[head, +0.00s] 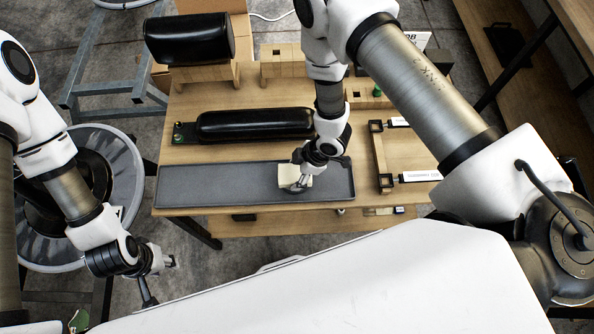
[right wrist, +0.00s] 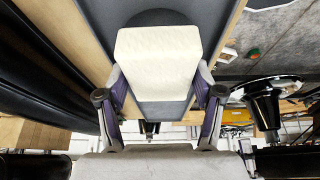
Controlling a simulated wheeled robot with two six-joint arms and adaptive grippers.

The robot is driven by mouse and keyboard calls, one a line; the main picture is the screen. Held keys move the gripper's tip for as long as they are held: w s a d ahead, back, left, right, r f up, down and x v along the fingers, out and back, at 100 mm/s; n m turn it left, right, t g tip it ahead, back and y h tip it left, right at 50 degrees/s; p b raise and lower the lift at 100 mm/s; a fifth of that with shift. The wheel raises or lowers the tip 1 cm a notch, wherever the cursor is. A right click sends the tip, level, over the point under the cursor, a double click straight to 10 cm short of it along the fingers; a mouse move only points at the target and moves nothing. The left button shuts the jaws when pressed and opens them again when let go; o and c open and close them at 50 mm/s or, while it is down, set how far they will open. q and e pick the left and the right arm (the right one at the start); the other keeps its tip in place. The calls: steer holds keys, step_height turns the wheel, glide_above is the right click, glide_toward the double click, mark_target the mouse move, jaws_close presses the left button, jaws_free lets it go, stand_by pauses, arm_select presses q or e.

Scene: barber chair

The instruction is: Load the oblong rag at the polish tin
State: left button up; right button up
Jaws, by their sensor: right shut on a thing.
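The oblong rag is a cream, block-like pad (right wrist: 158,62) held between the two fingers of my right gripper (right wrist: 158,100). In the head view the rag (head: 287,173) and my right gripper (head: 300,183) are over the right half of the long grey tray (head: 215,184). I cannot tell whether the rag touches the tray floor. I cannot make out the polish tin; the rag and gripper hide part of the tray. My left gripper (head: 168,262) is low at the left, away from the table, with nothing visible in it. Its finger gap is unclear.
A long black cushion (head: 250,125) lies behind the tray. A black headrest (head: 190,38) stands on a wooden block at the back left. A wooden frame with white labels (head: 421,176) is right of the tray. The tray's left half is clear.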

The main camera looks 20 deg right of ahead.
mark_target(297, 173)
stand_by(0.4)
step_height(297, 173, up, 7)
steer(key=p, duration=0.5)
steer(key=shift+p, duration=0.3)
stand_by(0.5)
